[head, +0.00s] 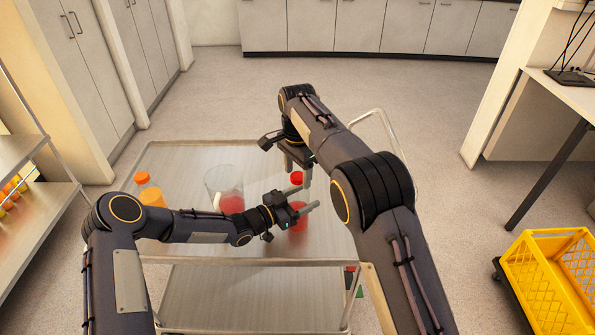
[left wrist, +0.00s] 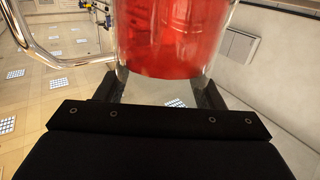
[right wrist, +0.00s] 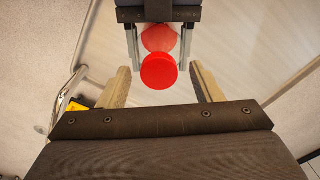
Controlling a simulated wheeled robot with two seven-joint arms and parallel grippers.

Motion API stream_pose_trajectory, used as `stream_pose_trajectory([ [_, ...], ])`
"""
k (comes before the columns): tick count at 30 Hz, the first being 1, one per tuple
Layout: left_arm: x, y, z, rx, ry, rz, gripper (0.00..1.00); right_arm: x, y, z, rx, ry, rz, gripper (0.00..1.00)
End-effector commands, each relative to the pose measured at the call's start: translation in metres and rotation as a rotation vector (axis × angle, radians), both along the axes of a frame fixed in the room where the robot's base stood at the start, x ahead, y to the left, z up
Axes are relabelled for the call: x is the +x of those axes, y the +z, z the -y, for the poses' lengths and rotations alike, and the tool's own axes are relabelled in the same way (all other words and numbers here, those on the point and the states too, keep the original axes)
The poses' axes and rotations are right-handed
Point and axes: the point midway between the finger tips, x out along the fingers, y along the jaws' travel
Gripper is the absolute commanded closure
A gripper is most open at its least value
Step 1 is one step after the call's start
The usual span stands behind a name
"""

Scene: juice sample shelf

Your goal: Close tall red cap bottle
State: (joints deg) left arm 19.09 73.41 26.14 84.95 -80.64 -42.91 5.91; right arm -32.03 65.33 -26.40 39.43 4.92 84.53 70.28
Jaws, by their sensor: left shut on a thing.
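The tall bottle of red juice (head: 298,222) stands at the right part of the metal cart, with a red cap (head: 297,178) at its top. I cannot tell how tightly the cap sits. My left gripper (head: 307,199) is shut on the bottle's body; in the left wrist view the red juice (left wrist: 172,40) fills the space between the fingers. My right gripper (head: 296,172) points down from above. In the right wrist view its fingers are open, with the cap (right wrist: 159,72) between and just beyond the tips, apart from both.
On the cart (head: 195,160), a clear beaker with red liquid (head: 231,204) and an orange bottle (head: 150,192) stand to the left, near my left forearm. A yellow crate (head: 550,285) is at the far right. A shelf (head: 40,215) stands at the left.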

Motion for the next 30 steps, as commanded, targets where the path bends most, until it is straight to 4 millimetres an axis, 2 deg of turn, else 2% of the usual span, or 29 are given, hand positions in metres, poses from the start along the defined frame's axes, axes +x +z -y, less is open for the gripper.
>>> stream_pose_trajectory([
  [8,0.0,0.0,0.0,0.0,0.0,0.0,1.0,0.0,0.004,0.0,0.001,0.001,-0.001,0.41],
  [21,0.0,0.0,0.0,0.0,0.0,0.0,1.0,0.001,0.067,0.0,0.0,0.001,0.002,0.41],
  [30,0.0,0.0,0.0,0.0,0.001,0.0,1.0,0.0,0.075,0.0,-0.001,0.0,-0.001,0.41],
])
